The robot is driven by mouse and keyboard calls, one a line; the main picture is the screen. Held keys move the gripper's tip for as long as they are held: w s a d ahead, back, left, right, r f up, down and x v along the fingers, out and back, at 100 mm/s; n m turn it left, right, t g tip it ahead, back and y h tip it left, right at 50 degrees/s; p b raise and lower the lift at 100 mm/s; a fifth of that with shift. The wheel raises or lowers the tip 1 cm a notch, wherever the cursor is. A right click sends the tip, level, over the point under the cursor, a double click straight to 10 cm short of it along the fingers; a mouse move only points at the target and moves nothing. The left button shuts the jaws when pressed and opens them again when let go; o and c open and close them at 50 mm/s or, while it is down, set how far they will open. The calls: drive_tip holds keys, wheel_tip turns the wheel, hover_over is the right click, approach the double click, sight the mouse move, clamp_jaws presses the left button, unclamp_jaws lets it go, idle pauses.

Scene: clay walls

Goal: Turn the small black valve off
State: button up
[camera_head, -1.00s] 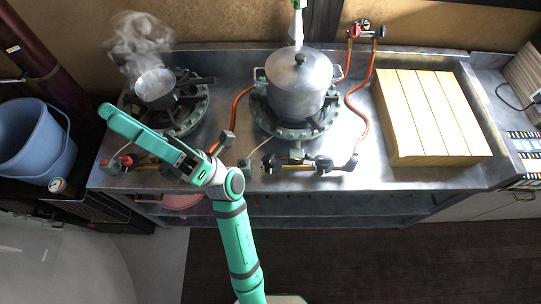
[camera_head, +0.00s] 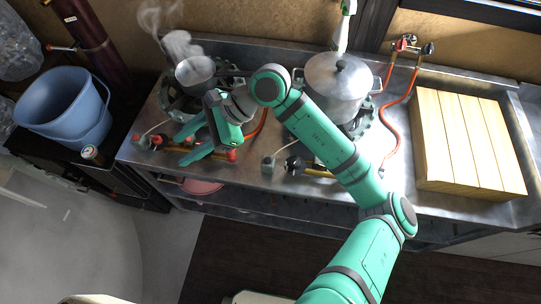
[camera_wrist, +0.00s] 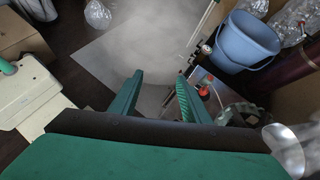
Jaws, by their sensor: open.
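Two black valve knobs (camera_head: 294,165) sit on the brass gas pipe at the counter's front edge, below the large lidded pot, partly behind my arm. Another small black knob (camera_head: 428,49) is on the wall fitting at the upper right, beside a red one. I cannot tell which is the valve named. My gripper (camera_head: 178,153) is open and empty, over the front edge by the left burner, near red knobs and well left of the black ones. In the wrist view, my gripper (camera_wrist: 160,78) has its fingers spread with nothing between them; no black valve is clear there.
A steaming small pot (camera_head: 194,70) is on the left burner and a large lidded pot (camera_head: 337,88) on the middle one. Orange hoses run beside them. A wooden slatted box (camera_head: 465,140) fills the right counter. A blue bucket (camera_head: 62,105) stands left.

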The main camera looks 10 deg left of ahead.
drive_tip(key=w+d+f+t+h, duration=0.1)
drive_tip(key=w+d+f+h, duration=0.2)
drive_tip(key=d, duration=0.3)
drive_tip(key=w+d+f+t+h, duration=0.2)
drive_tip(key=w+d+f+h, duration=0.15)
drive_tip(key=d, duration=0.25)
drive_tip(key=t+h, duration=0.1)
drive_tip(key=h, duration=0.3)
approach(296, 160)
drive_tip(key=f, duration=0.8)
drive_tip(key=shift+s+d, duration=0.15)
drive_tip(key=shift+s, duration=0.15)
drive_tip(key=shift+w+f, duration=0.1)
drive_tip(key=shift+f, duration=0.6)
drive_tip(key=shift+d, duration=0.15)
drive_tip(key=c, duration=1)
drive_tip(key=shift+c, duration=0.2)
